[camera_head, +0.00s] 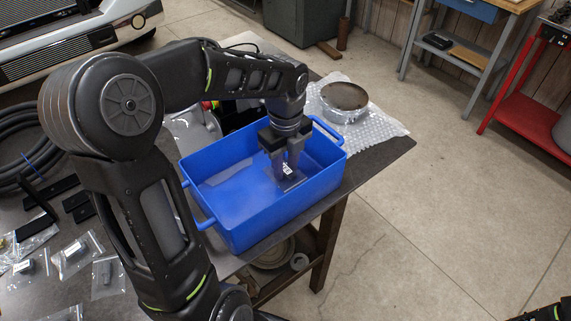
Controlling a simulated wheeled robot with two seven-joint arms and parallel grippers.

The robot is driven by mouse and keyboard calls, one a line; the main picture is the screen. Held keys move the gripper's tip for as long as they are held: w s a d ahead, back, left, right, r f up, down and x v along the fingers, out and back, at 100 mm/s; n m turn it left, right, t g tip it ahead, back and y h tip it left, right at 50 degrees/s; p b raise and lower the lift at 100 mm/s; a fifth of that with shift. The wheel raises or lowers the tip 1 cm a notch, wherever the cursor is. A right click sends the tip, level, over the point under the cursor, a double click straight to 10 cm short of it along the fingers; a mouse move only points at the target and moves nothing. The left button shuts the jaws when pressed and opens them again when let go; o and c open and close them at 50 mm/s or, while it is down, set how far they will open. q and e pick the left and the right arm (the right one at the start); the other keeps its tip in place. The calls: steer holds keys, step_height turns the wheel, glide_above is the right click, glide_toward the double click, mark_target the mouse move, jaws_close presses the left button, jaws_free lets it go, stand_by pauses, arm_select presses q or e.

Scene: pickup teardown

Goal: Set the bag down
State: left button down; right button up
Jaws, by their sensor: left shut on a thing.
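My left gripper (286,168) points down inside the blue bin (238,232), towards its right end. It is shut on a small clear plastic bag (291,183) with a white label. The bag hangs at the fingertips, low in the bin near its floor. I cannot tell whether it touches the floor. The fingers hide part of the bag. The rest of the visible bin floor looks empty. My right gripper is not in view; only a dark part of my right arm seems to show at the bottom right corner.
Several bagged parts (73,257) lie on the dark table at the left, near a coil of black hose (25,150). A round metal part (344,97) rests on bubble wrap (385,124) behind the bin. Open concrete floor lies right of the table edge.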

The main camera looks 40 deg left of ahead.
mark_target(286, 169)
arm_select(q)
steer(key=c, duration=1.1)
jaws_free()
steer(key=shift+r, duration=0.1)
step_height(286, 169, up, 12)
